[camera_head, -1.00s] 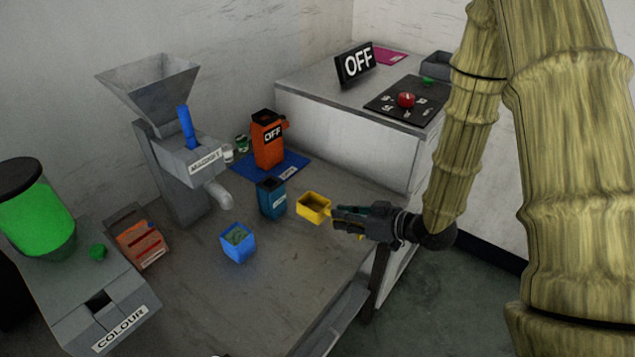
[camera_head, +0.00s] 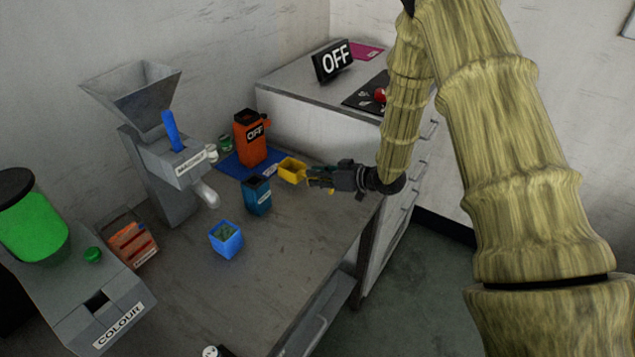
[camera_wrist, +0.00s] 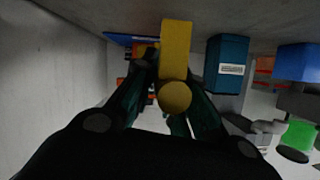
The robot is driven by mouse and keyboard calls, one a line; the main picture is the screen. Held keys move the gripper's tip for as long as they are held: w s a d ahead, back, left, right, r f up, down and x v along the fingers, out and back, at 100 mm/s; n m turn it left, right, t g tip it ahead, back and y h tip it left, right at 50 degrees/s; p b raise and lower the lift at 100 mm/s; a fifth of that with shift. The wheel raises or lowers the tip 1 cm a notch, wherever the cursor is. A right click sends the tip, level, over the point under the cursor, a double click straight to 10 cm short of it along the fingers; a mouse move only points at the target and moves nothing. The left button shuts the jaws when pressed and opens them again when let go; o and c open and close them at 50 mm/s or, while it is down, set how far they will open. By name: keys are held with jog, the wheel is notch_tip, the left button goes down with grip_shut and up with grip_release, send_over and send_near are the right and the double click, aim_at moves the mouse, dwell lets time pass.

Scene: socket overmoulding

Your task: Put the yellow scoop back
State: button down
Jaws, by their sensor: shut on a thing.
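The yellow scoop (camera_head: 291,169) is in my gripper (camera_head: 318,178), which is shut on its handle. The scoop's open box end points left in the head view, near the right edge of the blue mat (camera_head: 232,166). The scoop also shows in the wrist view (camera_wrist: 175,50), with the round handle end (camera_wrist: 174,97) between the fingers. I cannot tell whether the scoop touches the table or hangs just above it.
A dark blue container (camera_head: 257,196) stands just left of the scoop. An orange "OFF" container (camera_head: 250,138) is on the mat. A bright blue cup (camera_head: 226,239) with green contents stands nearer. The grey hopper machine (camera_head: 165,160) is left.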

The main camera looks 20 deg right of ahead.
jog(key=shift+w+d+f+p, duration=0.15)
jog(key=shift+f+p, duration=0.1)
jog(key=shift+f, duration=0.2)
jog(key=shift+w+a+f+p, duration=0.1)
jog(key=shift+f+p, duration=0.1)
jog(key=shift+f, duration=0.25)
jog(key=shift+w+f, duration=0.1)
jog(key=shift+f, duration=0.75)
jog(key=shift+f, duration=0.1)
jog(key=c, duration=1.4)
grip_release()
jog(key=shift+c, duration=0.2)
jog(key=shift+d, duration=0.1)
jog(key=b+v, duration=0.1)
jog(key=v, duration=1.1)
jog(key=shift+b, duration=0.35)
